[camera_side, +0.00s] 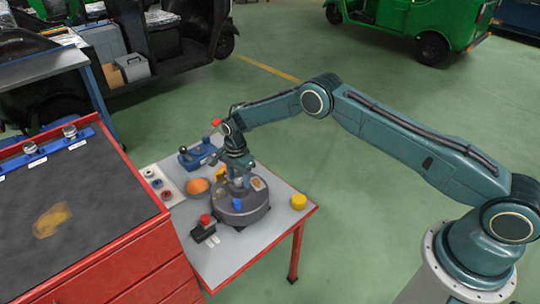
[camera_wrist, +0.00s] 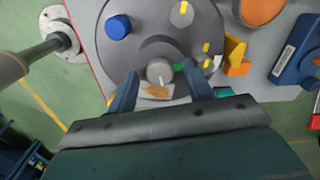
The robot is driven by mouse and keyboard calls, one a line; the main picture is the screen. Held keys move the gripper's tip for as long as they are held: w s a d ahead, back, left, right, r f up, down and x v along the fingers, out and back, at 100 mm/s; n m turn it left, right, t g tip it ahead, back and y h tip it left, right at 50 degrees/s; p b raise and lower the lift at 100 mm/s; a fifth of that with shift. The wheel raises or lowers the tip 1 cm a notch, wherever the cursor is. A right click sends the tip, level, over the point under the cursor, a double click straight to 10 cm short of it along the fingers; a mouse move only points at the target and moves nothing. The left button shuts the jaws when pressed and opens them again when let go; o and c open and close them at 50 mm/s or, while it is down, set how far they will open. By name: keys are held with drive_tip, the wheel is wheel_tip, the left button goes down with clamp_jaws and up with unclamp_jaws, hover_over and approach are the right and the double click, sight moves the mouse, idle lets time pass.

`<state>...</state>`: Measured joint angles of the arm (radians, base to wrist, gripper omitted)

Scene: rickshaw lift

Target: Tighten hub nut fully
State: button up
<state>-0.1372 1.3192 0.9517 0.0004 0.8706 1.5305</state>
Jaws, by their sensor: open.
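A round grey hub (camera_side: 240,213) sits on the small red-edged table, and its flat face fills the top middle of the wrist view (camera_wrist: 118,58). A grey round nut-like piece (camera_wrist: 159,70) stands near the hub's lower edge, with a green mark beside it. A grey hex nut (camera_wrist: 181,13) with a yellow stripe is farther up the face. A blue cap (camera_wrist: 118,27) is at the left of the face. My gripper (camera_wrist: 161,83) is open, pointing down over the hub, its fingers either side of the round piece. I cannot tell if they touch it.
An orange-filled bowl (camera_side: 197,187), a blue device (camera_side: 196,157) and a black box with a red button (camera_side: 204,229) stand around the hub. A yellow cylinder (camera_side: 298,201) is at the right. A red tool cabinet (camera_side: 110,262) adjoins the table's left.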

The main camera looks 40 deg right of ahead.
drive_tip(key=c, duration=1)
